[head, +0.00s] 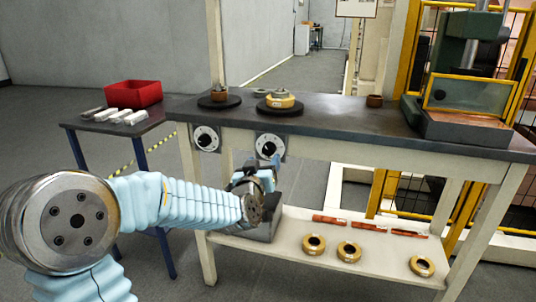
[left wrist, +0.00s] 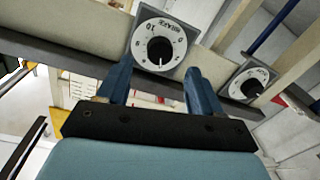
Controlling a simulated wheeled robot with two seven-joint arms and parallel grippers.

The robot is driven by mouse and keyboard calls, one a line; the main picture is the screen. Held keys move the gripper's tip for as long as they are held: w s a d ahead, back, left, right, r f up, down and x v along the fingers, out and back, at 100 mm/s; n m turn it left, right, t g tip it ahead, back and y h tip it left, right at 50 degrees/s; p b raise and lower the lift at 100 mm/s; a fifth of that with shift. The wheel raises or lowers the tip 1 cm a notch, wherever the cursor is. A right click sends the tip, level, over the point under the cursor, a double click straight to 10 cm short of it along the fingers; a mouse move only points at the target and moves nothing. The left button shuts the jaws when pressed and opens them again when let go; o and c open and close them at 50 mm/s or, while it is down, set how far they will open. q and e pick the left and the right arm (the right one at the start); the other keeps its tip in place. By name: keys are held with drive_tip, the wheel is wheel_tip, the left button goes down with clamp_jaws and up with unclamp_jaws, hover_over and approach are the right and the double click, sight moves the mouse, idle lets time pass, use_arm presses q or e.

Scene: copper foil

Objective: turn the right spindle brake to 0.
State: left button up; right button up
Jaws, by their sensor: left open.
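The right spindle brake dial (head: 269,147) is a white round face with a black knob, on the front edge of the grey-topped bench. In the left wrist view it shows upside down (left wrist: 160,46), with 10 and 0 at its upper part; a light mark is at the knob's lower side. The left dial (head: 205,139) also shows in the left wrist view (left wrist: 246,84). My left gripper (head: 252,164) is open just in front of and below the right dial. In the left wrist view its blue fingers (left wrist: 160,85) stand apart, framing the knob without visible contact. My right gripper is out of view.
Two dark turntables (head: 218,101) stand on the bench (head: 345,122), the right one (head: 280,108) bearing a copper-coloured roll. A machine with a yellow-framed guard (head: 470,95) is at right. A lower shelf (head: 310,232) holds rolls. A red bin (head: 134,93) sits on a side table.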

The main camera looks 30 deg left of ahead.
sight(268, 151)
use_arm(q)
drive_tip(key=x, duration=0.5)
drive_tip(key=shift+c, duration=0.2)
